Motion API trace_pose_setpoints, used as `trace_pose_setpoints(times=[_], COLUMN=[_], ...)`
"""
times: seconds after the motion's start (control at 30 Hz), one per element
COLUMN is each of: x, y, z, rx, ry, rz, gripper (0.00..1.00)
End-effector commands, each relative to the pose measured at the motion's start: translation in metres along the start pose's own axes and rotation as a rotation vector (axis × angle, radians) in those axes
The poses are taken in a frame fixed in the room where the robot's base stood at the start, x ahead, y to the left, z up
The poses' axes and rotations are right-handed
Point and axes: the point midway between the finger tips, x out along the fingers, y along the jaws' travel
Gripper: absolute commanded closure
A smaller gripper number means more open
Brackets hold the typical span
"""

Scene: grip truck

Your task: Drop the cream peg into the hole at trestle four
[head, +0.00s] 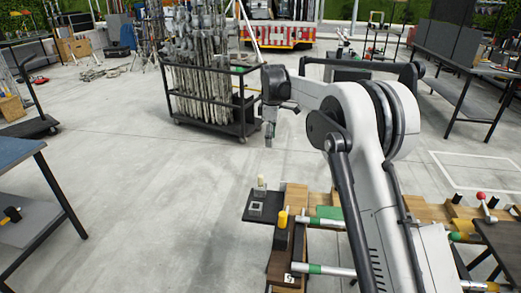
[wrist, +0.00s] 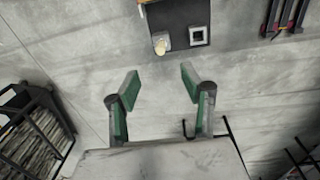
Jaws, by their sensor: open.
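The cream peg (head: 261,184) stands upright on the back part of a dark plate (head: 270,212) at the end of a wooden trestle. A light square frame with a dark hole (head: 256,207) sits on the same plate, in front of the peg and apart from it. In the wrist view the peg (wrist: 161,45) is left of the square hole (wrist: 198,35). My gripper (head: 269,138) hangs in the air above and beyond the plate. In the wrist view my gripper (wrist: 160,84) is open and empty, its fingers apart from the peg.
A yellow-topped peg (head: 283,217) stands on a dark block near the plate. Trestles with green-banded pipes (head: 325,268) lie under my arm. A black cart with stands (head: 213,100) is behind. A blue-topped table (head: 15,150) is at left. Open floor lies between.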

Motion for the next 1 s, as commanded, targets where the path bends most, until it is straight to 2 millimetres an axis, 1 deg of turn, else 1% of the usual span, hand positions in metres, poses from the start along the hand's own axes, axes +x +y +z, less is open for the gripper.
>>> trace_pose_setpoints(times=[0.03,0.1,0.2,0.33,0.57,0.63,0.77,1.0], x=[0.014,0.032,0.052,0.07,0.086,0.094,0.114,0.155], y=[0.005,0.009,0.013,0.015,0.014,0.014,0.012,0.01], z=[-0.009,-0.019,-0.029,-0.037,-0.041,-0.04,-0.04,-0.038], rx=[-0.033,-0.078,-0.131,-0.174,-0.196,-0.195,-0.195,-0.194], ry=[-0.004,-0.01,-0.016,-0.02,-0.023,-0.023,-0.023,-0.022], rz=[-0.012,-0.028,-0.048,-0.064,-0.073,-0.072,-0.072,-0.072], gripper=[0.58,0.58,0.58,0.58,0.58,0.58,0.58,0.58])
